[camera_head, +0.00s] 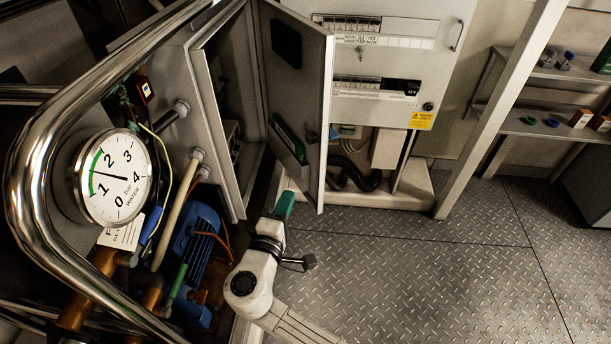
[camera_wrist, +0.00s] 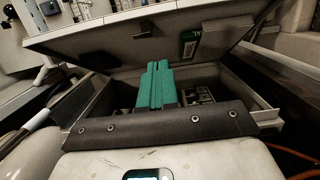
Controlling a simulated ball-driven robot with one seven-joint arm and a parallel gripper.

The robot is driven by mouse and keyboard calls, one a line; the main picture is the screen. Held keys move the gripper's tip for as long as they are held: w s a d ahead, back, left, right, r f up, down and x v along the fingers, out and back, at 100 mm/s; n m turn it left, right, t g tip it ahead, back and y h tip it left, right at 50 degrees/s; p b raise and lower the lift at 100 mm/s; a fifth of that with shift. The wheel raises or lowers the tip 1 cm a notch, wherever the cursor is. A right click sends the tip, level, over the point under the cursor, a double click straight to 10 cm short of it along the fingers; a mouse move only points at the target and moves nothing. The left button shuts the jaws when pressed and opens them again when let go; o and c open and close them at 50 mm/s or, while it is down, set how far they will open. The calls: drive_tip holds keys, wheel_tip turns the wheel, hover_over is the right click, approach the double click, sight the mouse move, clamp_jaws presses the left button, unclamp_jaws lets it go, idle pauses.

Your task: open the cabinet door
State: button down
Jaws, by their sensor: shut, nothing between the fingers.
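The grey cabinet (camera_head: 202,115) stands left of centre in the head view, and its door (camera_head: 312,115) is swung wide open. The door's inner face carries a black panel and a pocket with a green item. My gripper (camera_head: 287,196), with green fingers, is shut and empty, low near the door's bottom edge and the cabinet's opening. In the wrist view, the shut fingers (camera_wrist: 157,65) point toward the open cabinet (camera_wrist: 262,112), with the door (camera_wrist: 140,45) raised beyond them. I cannot tell whether the fingers touch the door.
A pressure gauge (camera_head: 112,177), a bent metal rail (camera_head: 28,180) and a blue motor (camera_head: 197,235) crowd the left. A white electrical panel (camera_head: 385,60) stands behind the door. A post (camera_head: 500,110) and shelves (camera_head: 545,128) are at right. The tread-plate floor (camera_head: 430,270) is clear.

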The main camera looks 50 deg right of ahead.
drive_tip(key=s+d+p+x, duration=0.1)
drive_tip(key=s+x, duration=0.1)
drive_tip(key=x, duration=1)
drive_tip(key=shift+s+d, duration=0.2)
drive_tip(key=shift+d, duration=0.25)
